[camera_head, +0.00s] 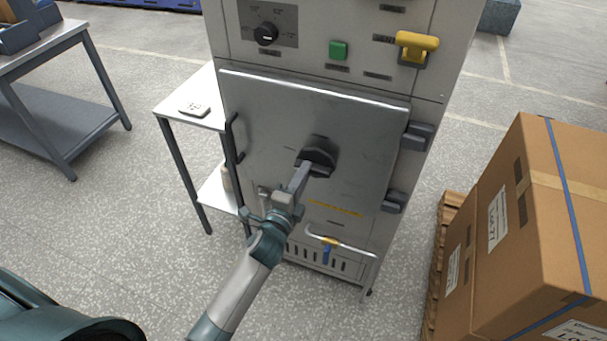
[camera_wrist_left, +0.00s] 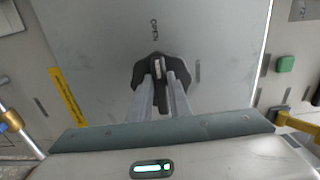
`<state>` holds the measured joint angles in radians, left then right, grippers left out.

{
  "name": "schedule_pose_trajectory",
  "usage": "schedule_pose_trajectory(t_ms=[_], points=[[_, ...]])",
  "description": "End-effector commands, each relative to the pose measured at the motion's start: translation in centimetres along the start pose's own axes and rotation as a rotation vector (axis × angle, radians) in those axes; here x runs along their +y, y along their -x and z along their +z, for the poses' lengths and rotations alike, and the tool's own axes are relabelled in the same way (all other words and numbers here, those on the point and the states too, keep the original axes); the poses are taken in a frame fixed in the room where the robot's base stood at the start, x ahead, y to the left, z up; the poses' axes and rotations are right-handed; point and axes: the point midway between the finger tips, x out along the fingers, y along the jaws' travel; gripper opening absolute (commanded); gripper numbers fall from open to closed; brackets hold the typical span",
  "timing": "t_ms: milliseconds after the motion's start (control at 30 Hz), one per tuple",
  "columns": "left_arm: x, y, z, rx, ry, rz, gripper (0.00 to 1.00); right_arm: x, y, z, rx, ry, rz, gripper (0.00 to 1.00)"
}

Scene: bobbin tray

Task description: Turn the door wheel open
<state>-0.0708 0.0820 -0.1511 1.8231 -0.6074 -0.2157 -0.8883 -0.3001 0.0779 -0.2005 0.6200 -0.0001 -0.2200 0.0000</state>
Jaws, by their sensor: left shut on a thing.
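The door wheel (camera_head: 322,152) is a dark grey knob with a grip bar, mounted on the middle of the grey cabinet door (camera_head: 268,110). The door looks closed, flush with the cabinet front. My left gripper (camera_head: 306,168) reaches in from below and is shut on the wheel. In the left wrist view the two fingers of the gripper (camera_wrist_left: 161,80) lie on either side of the bar of the wheel (camera_wrist_left: 157,60), with a small marking on the door beside it. The fingertips partly hide the wheel. My right gripper is not in view.
The cabinet bears a green button (camera_head: 338,50), a yellow handle (camera_head: 417,44) and a black dial (camera_head: 266,33). A vertical door handle (camera_head: 233,138) sits at the left edge, hinges at the right. A side table (camera_head: 207,115) stands left, cardboard boxes (camera_head: 540,215) right.

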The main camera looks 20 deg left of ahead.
Motion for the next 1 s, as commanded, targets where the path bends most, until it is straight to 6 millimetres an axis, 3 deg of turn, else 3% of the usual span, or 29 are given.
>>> schedule_pose_trajectory(t_ms=[100, 133, 200, 667, 1000], points=[[0.1, 0.0, 0.0, -0.001, 0.003, 0.001, 0.0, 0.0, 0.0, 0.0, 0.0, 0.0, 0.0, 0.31], [0.1, 0.0, 0.0, -0.001, 0.002, 0.001, 0.24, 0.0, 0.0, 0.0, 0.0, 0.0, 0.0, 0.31], [0.1, 0.0, 0.0, -0.001, 0.002, 0.001, 0.36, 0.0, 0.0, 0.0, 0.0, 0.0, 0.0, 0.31], [0.1, 0.6, 0.0, 0.0, 0.0, 0.001, 0.36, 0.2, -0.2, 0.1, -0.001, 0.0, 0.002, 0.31], [0.3, 5.2, 0.0, 0.0, -0.001, 0.002, 0.36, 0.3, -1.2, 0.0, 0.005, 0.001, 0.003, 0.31]])
